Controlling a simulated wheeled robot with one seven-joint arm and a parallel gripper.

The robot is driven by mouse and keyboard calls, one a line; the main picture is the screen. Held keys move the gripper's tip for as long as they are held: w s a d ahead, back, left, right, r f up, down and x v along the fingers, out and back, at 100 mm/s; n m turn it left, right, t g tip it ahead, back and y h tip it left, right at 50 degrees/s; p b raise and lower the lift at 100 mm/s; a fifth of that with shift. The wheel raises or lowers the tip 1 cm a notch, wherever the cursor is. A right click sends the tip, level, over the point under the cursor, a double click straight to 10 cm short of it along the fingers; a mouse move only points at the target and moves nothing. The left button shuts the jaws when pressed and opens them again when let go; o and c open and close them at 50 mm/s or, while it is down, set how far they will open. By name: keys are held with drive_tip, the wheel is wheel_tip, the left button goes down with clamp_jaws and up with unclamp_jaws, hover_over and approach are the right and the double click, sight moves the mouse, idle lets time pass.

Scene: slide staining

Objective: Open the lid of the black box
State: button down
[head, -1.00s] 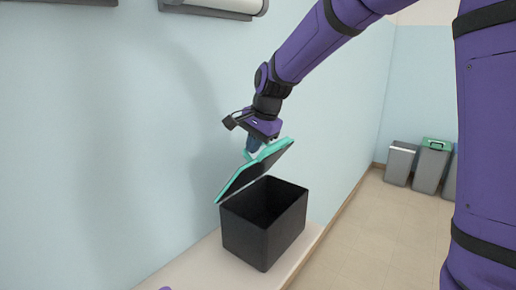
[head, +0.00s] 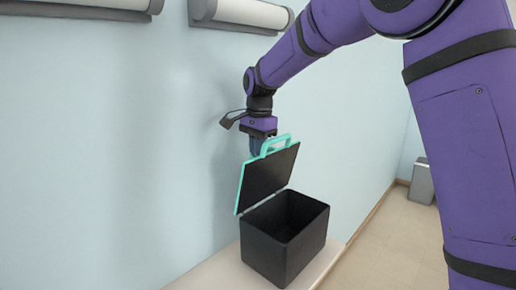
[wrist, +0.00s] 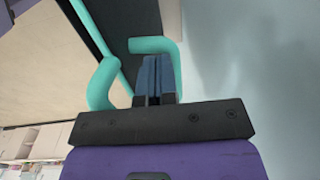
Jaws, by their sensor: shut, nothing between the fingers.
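The black box (head: 262,255) stands on a pale ledge in the head view, its top open and its dark inside showing. Its lid (head: 268,178), dark with a teal rim, is tilted up steeply on the wall side. The teal handle (head: 277,144) sits at the lid's upper edge, and it also shows in the wrist view (wrist: 104,84). My gripper (head: 257,150) is at the handle, behind the lid's top edge in the head view. In the wrist view its blue fingers (wrist: 154,78) are together, within the handle's loop. Whether they touch the handle is unclear.
The pale ledge (head: 212,272) runs along the light blue wall (head: 110,150). Grey and white cylindrical fixtures (head: 245,13) hang high on the wall. A grey bin (head: 421,182) stands on the floor at the right.

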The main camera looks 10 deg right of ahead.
wheel_tip(320, 180, up, 10)
drive_tip(key=s+d+r+n+t, duration=0.1)
drive_tip(key=s+d+r+n, duration=0.15)
drive_tip(key=s+d, duration=0.45)
drive_tip(key=s+d+f+n+t, duration=0.1)
drive_tip(key=s+d+f+n, duration=0.1)
drive_tip(key=s, duration=0.8)
drive_tip(key=s+d+f+n+t, duration=0.1)
drive_tip(key=s+d+f+n, duration=0.2)
drive_tip(key=s, duration=0.7)
drive_tip(key=s+d+f+n+t, duration=0.1)
drive_tip(key=s+d+f+n, duration=0.2)
drive_tip(key=s, duration=0.7)
drive_tip(key=shift+s+d+t+h, duration=0.15)
drive_tip(key=shift+d+t+h, duration=0.2)
drive_tip(key=shift+d, duration=0.55)
drive_tip(key=shift+a, duration=0.1)
